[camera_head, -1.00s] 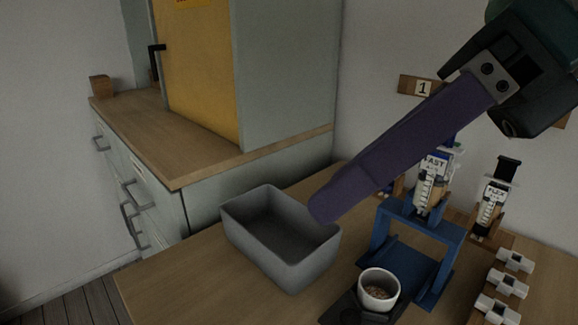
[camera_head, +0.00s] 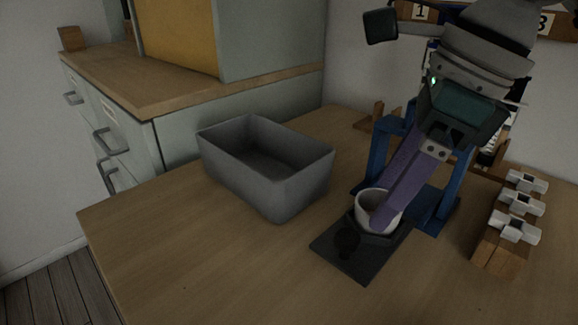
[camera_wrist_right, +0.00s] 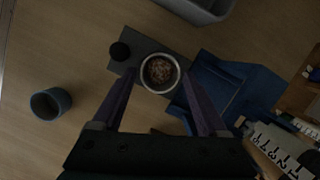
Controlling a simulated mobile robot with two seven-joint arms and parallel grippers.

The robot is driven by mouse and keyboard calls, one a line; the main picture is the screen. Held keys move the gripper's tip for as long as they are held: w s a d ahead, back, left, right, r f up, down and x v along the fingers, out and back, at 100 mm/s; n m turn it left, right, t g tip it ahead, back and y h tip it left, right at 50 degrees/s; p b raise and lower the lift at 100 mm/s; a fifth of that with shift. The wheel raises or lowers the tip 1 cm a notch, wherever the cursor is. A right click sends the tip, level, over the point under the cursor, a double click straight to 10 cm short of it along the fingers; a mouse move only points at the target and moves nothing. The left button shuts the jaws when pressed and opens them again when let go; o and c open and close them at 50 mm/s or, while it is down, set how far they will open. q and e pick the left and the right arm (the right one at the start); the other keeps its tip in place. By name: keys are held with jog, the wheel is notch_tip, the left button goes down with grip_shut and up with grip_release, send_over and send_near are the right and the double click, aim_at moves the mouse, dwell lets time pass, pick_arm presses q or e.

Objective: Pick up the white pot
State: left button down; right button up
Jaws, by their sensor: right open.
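The white pot (camera_head: 364,212) stands upright on a dark flat plate (camera_head: 350,262) on the wooden table. In the right wrist view the pot (camera_wrist_right: 160,73) is round, with brown grainy contents. My right gripper (camera_head: 380,221) points down at the pot, and a purple finger covers part of it in the head view. In the right wrist view the open fingers (camera_wrist_right: 158,80) lie to either side of the pot, with gaps showing. Their height against the rim is hard to tell. My left gripper is not in view.
A blue stand (camera_head: 380,148) is close behind the pot. A grey bin (camera_head: 232,172) stands to its left. White clips (camera_head: 520,203) on a wooden block are at the right. A blue-grey cup (camera_wrist_right: 48,106) shows in the right wrist view. The table's front left is clear.

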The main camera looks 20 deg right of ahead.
jog(key=shift+w+a+f, duration=0.15)
jog(key=shift+f, duration=0.45)
jog(key=c, duration=1.1)
jog(key=shift+r, duration=0.1)
